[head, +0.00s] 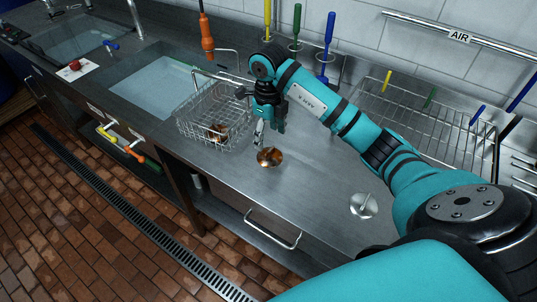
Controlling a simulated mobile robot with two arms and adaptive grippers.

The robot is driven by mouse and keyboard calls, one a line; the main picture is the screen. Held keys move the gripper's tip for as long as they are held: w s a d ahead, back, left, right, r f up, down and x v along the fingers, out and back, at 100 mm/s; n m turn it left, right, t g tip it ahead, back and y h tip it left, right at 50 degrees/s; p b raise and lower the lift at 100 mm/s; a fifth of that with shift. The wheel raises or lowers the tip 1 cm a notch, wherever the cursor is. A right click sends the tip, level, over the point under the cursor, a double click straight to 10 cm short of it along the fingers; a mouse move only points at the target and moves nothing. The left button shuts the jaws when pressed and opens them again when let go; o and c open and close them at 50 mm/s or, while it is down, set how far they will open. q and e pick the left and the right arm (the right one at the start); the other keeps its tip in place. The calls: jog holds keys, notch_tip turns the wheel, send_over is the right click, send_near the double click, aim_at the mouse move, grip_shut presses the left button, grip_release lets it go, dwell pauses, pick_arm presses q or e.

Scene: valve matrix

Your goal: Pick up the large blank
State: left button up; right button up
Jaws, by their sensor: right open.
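My right gripper (262,133) points down over the steel counter, open, just above and behind a shiny copper-brown round piece (270,157). A narrow silvery part shows between the gripper and this piece; I cannot tell whether it is a fingertip or a stem. A silver disc with a thin upright stem (363,206) lies on the counter further right, apart from the gripper. Neither is marked, so I cannot tell for sure which is the large blank. My left gripper is not in view.
A wire basket (208,132) with a brownish piece inside stands left of the gripper, by a sink (150,95). Coloured-handled tools hang behind. A wire rack (425,120) stands at the back right. The counter between the two round pieces is clear.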

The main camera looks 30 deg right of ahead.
aim_at(270, 150)
notch_tip(270, 150, down, 2)
jog(key=shift+f+p, duration=0.1)
jog(key=shift+p, duration=0.2)
jog(key=shift+f+p, duration=0.3)
jog(key=shift+f, duration=0.05)
jog(key=f, duration=0.1)
jog(key=f+p, duration=0.1)
jog(key=f, duration=0.1)
jog(key=shift+w+d+f, duration=0.1)
jog(key=shift+d+f, duration=0.15)
jog(key=shift+f, duration=0.45)
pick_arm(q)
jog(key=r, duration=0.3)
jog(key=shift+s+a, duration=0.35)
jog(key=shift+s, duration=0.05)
pick_arm(e)
jog(key=shift+c, duration=1.4)
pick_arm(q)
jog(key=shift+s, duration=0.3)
pick_arm(e)
grip_shut()
